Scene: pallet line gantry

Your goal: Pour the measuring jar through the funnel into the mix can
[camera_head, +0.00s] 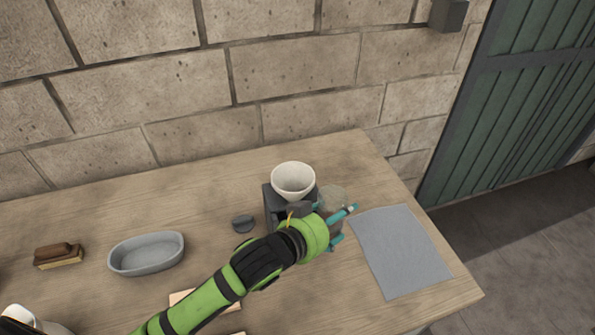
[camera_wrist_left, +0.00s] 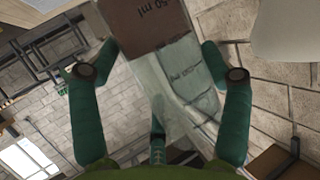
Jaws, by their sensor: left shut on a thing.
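A white funnel (camera_head: 293,181) with a wide bowl-shaped mouth sits upright on top of a dark grey body (camera_head: 270,208). My arm covers part of this body, and I cannot tell how much of it is the mix can. My left gripper (camera_head: 341,227) is just right of the funnel, shut on the clear measuring jar (camera_head: 333,196). In the left wrist view the jar (camera_wrist_left: 178,85) lies between the teal fingers, with measuring marks and a brown content (camera_wrist_left: 150,20) at the top of the picture. A pale surface (camera_wrist_left: 290,30), perhaps the funnel, shows at the upper right. My right gripper is not in view.
A grey mat (camera_head: 400,252) lies on the table right of the jar, bare. A small dark disc (camera_head: 242,223) lies left of the funnel. An oval grey tray (camera_head: 147,242) and a brush (camera_head: 58,255) are farther left. A block wall stands behind the table.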

